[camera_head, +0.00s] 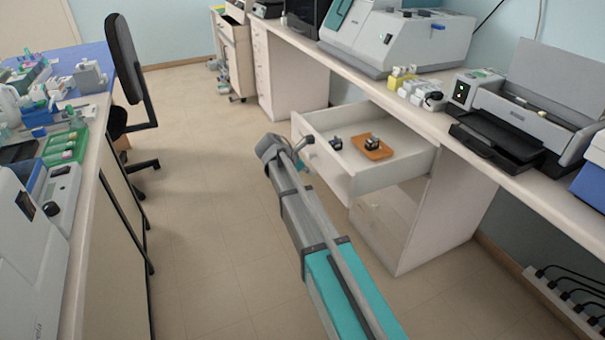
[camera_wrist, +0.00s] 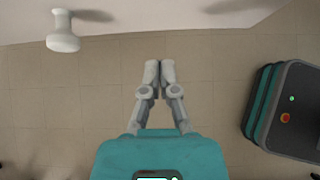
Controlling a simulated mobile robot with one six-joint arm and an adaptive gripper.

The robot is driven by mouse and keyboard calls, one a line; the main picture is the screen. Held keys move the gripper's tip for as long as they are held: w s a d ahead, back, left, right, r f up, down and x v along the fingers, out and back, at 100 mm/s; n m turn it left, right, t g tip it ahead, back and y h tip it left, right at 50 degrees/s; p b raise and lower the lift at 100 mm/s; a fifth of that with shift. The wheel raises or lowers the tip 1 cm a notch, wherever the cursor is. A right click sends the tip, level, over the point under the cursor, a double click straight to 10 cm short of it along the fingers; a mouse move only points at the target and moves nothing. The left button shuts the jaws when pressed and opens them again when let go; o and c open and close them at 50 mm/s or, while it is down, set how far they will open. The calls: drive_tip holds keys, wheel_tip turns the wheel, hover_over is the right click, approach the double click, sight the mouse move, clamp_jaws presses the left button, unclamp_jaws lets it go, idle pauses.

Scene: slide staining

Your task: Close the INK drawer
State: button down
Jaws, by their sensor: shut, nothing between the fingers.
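A white drawer (camera_head: 322,164) stands pulled out from under the right-hand bench; I take it as the INK drawer, though no label is readable. Inside lie an orange tray (camera_head: 372,148) with a dark item on it and a small dark-and-blue item (camera_head: 335,142). My arm reaches up to the drawer's front. In the wrist view my gripper (camera_wrist: 160,68) is shut and empty, its fingertips over the floor, a little apart from the pale drawer front (camera_wrist: 190,22). A round white knob (camera_wrist: 62,35) sticks out of that front, to the left of the fingers. Any contact is not visible.
The right bench (camera_head: 470,155) carries a printer (camera_head: 520,115), small bottles and a large analyser (camera_head: 395,40). A black chair (camera_head: 125,70) stands by the left bench (camera_head: 90,200).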

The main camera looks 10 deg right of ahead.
sight(329, 173)
drive_tip(key=shift+w+d+f, duration=0.2)
drive_tip(key=shift+w+d, duration=0.05)
drive_tip(key=shift+d, duration=0.6)
drive_tip(key=shift+w+d+f, duration=0.15)
drive_tip(key=shift+w+d, duration=0.15)
drive_tip(key=shift+d, duration=0.5)
drive_tip(key=shift+w+d+f, duration=0.2)
drive_tip(key=shift+w+d, duration=0.05)
drive_tip(key=shift+d, duration=0.6)
